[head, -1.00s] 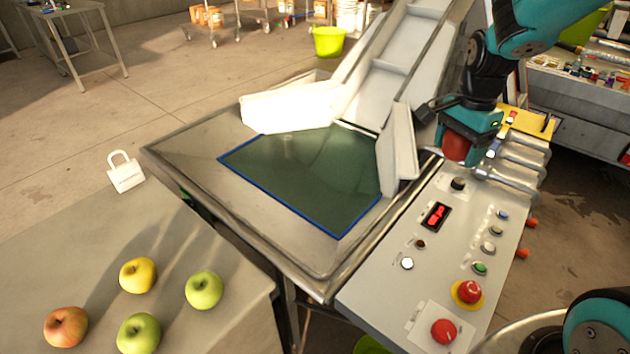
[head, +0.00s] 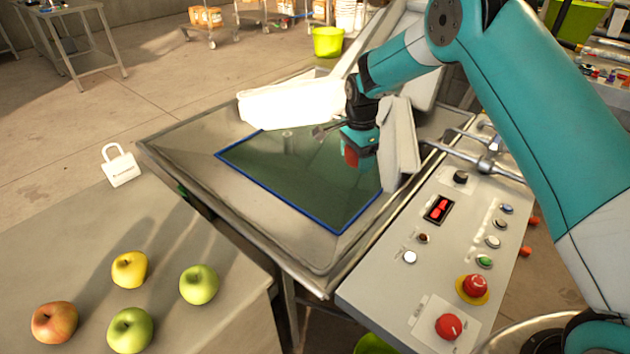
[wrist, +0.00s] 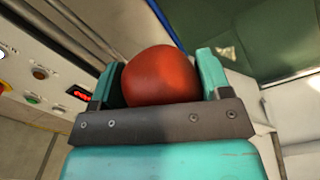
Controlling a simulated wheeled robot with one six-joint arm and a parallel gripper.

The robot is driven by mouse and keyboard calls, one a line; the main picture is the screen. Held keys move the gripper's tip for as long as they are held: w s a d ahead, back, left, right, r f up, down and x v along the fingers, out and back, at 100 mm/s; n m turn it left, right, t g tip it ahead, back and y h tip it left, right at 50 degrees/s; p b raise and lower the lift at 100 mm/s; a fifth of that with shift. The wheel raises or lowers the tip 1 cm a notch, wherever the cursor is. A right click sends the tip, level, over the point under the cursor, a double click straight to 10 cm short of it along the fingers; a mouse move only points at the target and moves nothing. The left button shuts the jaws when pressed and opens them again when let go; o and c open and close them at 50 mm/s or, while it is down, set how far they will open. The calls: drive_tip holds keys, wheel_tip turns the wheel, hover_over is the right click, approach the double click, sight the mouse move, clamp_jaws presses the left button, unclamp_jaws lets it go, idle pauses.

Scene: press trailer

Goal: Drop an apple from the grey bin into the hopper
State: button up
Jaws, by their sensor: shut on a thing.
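My gripper (head: 357,152) is shut on a red apple (wrist: 160,76), which sits between its two teal fingers in the wrist view. In the head view the apple (head: 350,156) is mostly covered by the gripper. The gripper is over the right part of the hopper (head: 180,153), a wide metal tray with a dark green, blue-edged panel (head: 290,190) in it. The gap between apple and panel cannot be judged exactly. No grey bin can be made out.
A yellow apple (head: 129,270), two green apples (head: 198,284) and a reddish apple (head: 55,322) lie on the grey table (head: 60,260) at left. A white padlock-shaped block (head: 121,168) stands behind them. The control panel (head: 385,290) with red buttons is at right. A pale flap (head: 399,140) stands beside the gripper.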

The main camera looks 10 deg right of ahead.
drive_tip(key=shift+w+a+f, duration=0.25)
drive_tip(key=shift+a+f, duration=0.3)
drive_tip(key=shift+w+a+f, duration=0.25)
drive_tip(key=shift+a+f, duration=0.25)
drive_tip(key=shift+a, duration=0.05)
drive_tip(key=shift+a+f, duration=0.1)
drive_tip(key=shift+f, duration=0.15)
wheel_tip(320, 180, down, 6)
drive_tip(key=b, duration=0.4)
drive_tip(key=shift+r, duration=0.2)
drive_tip(key=o, duration=1.1)
drive_tip(key=shift+c, duration=0.2)
wheel_tip(320, 180, up, 17)
drive_tip(key=shift+b, duration=0.3)
drive_tip(key=shift+r, duration=0.25)
